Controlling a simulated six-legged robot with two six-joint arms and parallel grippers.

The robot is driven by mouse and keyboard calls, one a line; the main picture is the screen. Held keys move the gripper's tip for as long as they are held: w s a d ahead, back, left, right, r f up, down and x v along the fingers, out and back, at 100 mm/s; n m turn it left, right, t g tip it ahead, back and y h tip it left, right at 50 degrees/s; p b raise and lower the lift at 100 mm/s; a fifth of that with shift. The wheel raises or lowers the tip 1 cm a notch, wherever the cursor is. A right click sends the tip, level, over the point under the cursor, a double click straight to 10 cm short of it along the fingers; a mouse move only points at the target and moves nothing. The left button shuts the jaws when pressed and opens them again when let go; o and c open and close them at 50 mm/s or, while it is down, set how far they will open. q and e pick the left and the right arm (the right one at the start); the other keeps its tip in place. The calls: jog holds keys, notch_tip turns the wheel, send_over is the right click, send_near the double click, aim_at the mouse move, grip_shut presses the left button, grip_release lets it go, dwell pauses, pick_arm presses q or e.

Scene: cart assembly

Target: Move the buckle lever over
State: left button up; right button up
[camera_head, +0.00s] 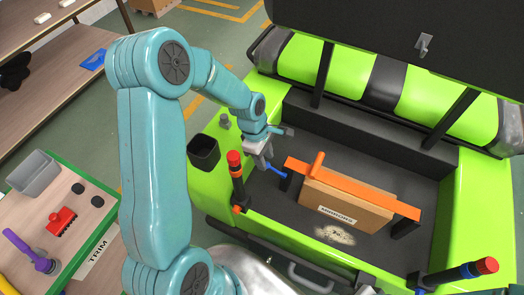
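An orange strap (352,187) runs across the top of a cardboard box (345,207) on the dark cart bed, between dark brackets at its ends. A short orange lever (317,162), which looks like the buckle lever, stands up from the strap left of its middle. My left gripper (264,160) is over the left part of the bed, left of the lever and apart from it. A small blue bar (277,171) shows at its fingertips, near the strap's left end. Whether the fingers are open or shut is too small to tell. My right gripper is not in view.
Red-topped black posts stand at the cart's left (236,175) and right (460,273). A green-edged side table (85,210) holds a grey bin (34,174) and tools. A green seat (349,72) is behind.

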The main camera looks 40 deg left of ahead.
pick_arm(q)
jog(key=shift+b+x, duration=0.3)
jog(key=shift+x, duration=0.65)
jog(key=shift+f, duration=0.4)
jog(key=shift+c, duration=0.3)
jog(key=shift+w+r, duration=0.1)
jog(key=shift+w, duration=0.1)
jog(key=c, duration=0.5)
jog(key=shift+s+r, duration=0.1)
jog(key=shift+r, duration=0.1)
jog(key=shift+d+r, duration=0.25)
jog(key=shift+d, duration=0.05)
jog(key=shift+d+r, duration=0.35)
jog(key=shift+d, duration=0.15)
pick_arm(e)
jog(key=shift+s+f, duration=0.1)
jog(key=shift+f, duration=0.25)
pick_arm(q)
jog(key=shift+w, duration=0.2)
